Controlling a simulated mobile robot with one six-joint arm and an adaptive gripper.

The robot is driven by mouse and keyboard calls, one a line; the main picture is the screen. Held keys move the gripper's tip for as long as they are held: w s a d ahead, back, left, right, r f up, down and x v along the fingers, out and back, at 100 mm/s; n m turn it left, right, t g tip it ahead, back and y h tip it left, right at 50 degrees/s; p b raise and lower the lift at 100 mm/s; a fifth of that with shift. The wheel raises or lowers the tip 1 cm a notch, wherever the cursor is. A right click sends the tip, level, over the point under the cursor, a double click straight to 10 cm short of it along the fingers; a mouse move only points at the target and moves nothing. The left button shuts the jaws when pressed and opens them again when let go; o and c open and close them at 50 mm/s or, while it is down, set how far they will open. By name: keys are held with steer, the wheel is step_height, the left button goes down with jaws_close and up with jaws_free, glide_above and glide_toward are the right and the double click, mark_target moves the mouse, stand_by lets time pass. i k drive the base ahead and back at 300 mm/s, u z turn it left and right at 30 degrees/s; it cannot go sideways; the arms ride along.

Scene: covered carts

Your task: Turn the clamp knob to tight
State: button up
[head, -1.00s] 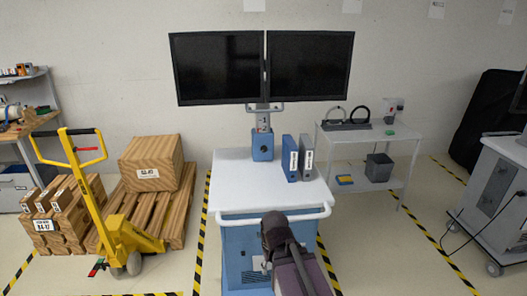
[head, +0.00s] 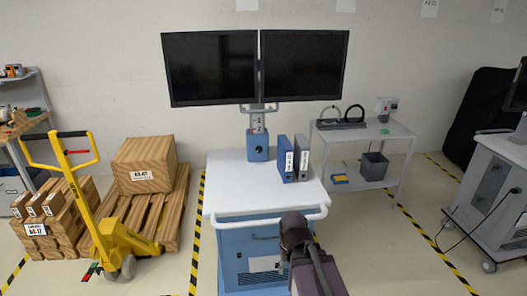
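A blue clamp block (head: 258,141) sits at the foot of the twin-monitor post, at the back of the white cart top. A small dark round knob (head: 258,153) is on its front face; its marking is too small to read. A label with a dark mark shows on the post just above. My arm reaches in from the bottom, in front of the cart, well short of the knob. Only dark arm links show; my gripper's fingers are not visible.
Two binders, blue (head: 285,158) and grey (head: 302,157), stand right of the clamp block. The blue cart (head: 232,195) has a white front rail. A grey side table (head: 395,134) stands to the right. A yellow pallet jack (head: 115,235) and boxes are at left.

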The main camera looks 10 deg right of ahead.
mark_target(259, 149)
steer(key=u, duration=0.05)
steer(key=i, duration=1)
steer(key=z, duration=0.05)
